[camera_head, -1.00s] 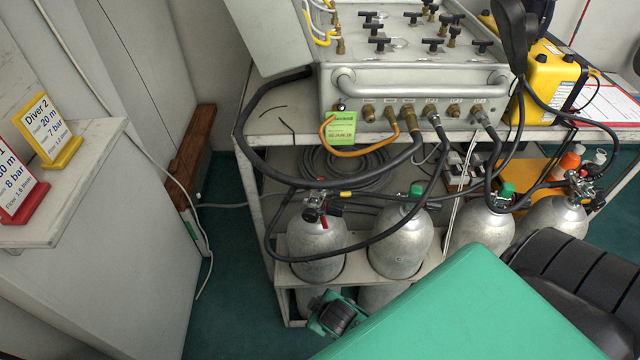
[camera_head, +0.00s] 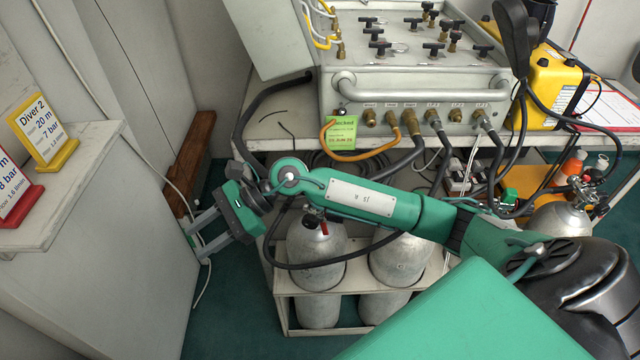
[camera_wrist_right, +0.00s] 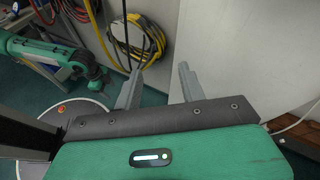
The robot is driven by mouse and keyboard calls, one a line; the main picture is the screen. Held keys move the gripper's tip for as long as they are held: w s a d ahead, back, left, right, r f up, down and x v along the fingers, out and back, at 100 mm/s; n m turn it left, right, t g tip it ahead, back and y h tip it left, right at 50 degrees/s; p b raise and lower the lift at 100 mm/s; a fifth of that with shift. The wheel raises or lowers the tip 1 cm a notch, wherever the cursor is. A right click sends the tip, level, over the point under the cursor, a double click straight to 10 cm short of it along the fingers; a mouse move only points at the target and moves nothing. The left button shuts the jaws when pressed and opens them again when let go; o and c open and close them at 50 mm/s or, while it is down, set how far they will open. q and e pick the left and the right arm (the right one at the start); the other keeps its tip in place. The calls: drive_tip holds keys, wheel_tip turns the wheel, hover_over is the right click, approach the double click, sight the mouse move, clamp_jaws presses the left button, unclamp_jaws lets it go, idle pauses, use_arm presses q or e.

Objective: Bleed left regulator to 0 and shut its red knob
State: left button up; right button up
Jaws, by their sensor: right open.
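The left regulator (camera_head: 314,216) sits on top of the leftmost silver cylinder (camera_head: 316,253), below the panel. Its red knob (camera_head: 324,228) shows just under my right forearm; my arm hides part of the regulator. My right gripper (camera_head: 195,243) is open and empty, left of the cylinders, with its fingers pointing left towards the grey cabinet side. Its spread fingers also show in the right wrist view (camera_wrist_right: 159,70). A green arm that looks like my left one shows at the left of the wrist view; its jaws are too small to read.
The grey air panel (camera_head: 420,75) with black valve handles stands on the bench above the cylinders. Black hoses hang around the cylinders. A white cabinet (camera_head: 100,240) with diver cards is at left. A yellow case (camera_head: 548,85) stands right of the panel.

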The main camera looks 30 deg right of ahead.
drive_tip(key=w+d+r+n+t+h, duration=0.15)
drive_tip(key=d+n+h, duration=0.25)
drive_tip(key=d+h, duration=0.75)
drive_tip(key=w+d+r+n+t+h, duration=0.15)
drive_tip(key=d+n+h, duration=0.35)
drive_tip(key=d, duration=1.1)
drive_tip(key=shift+m+g, duration=0.4)
drive_tip(key=x, duration=1.4)
drive_tip(key=shift+w+r, duration=0.1)
drive_tip(key=shift+w, duration=0.25)
drive_tip(key=shift+a+h, duration=0.1)
drive_tip(key=shift+h, duration=0.15)
clamp_jaws()
